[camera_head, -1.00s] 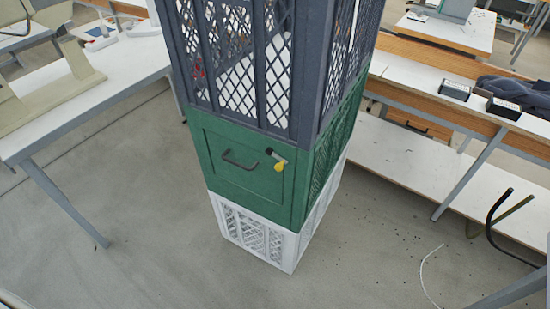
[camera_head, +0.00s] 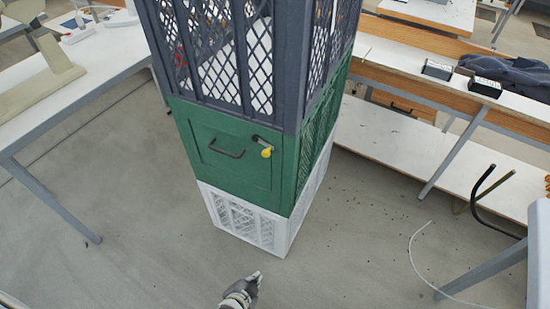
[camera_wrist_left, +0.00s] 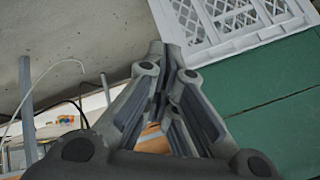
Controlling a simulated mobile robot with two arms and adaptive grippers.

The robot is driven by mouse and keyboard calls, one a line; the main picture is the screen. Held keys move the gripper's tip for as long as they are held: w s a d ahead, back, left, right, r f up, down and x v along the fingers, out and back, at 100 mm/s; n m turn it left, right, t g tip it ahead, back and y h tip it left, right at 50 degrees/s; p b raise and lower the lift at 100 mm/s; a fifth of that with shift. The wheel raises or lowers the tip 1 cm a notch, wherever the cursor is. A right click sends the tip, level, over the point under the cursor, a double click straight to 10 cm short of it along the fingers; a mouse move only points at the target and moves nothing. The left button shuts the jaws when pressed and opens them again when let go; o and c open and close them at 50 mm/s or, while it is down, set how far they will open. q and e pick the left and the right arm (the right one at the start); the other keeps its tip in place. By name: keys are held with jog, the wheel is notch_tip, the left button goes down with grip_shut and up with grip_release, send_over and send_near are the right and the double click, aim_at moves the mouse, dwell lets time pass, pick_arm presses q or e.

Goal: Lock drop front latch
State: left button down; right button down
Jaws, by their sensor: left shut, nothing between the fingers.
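The green crate (camera_head: 205,172) is the middle one of a stack. Its front panel has a dark bar handle (camera_head: 227,150) and, to the right of it, a latch with a yellow knob (camera_head: 266,152). The panel looks closed. My left gripper (camera_head: 256,277) is low in front of the stack, below the latch and apart from the crates. In the left wrist view its fingers (camera_wrist_left: 163,62) are together and empty, with the green crate (camera_wrist_left: 265,80) behind on the right. The latch does not show there. My right gripper is not in view.
A dark grey mesh crate (camera_head: 245,70) stands on the green one, and a white crate (camera_head: 245,222) is below. A white table (camera_head: 70,95) is at left. A bench (camera_head: 400,140) is behind right. A chair with a dark curved bar (camera_head: 477,205) is at right. Floor in front is clear.

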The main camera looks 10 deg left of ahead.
pick_arm(q)
jog(key=w+d+r+m+t, duration=0.1)
jog(key=w+d+r+t, duration=0.1)
jog(key=r, duration=1)
jog(key=w+d+r+m+t, duration=0.1)
jog(key=w+r+t, duration=0.3)
jog(key=r, duration=0.8)
jog(key=w+d+r+m+t, duration=0.2)
jog(key=w+r, duration=0.3)
jog(key=r, duration=0.7)
jog(key=shift+d+r+m+t+h, duration=0.15)
jog(key=shift+d+m+t+h, duration=0.15)
jog(key=shift+d+t+h, duration=0.1)
jog(key=w+a+f+p, duration=0.2)
jog(key=w+p, duration=0.1)
jog(key=w, duration=0.8)
jog(key=shift+f, duration=0.35)
jog(key=shift+f, duration=0.1)
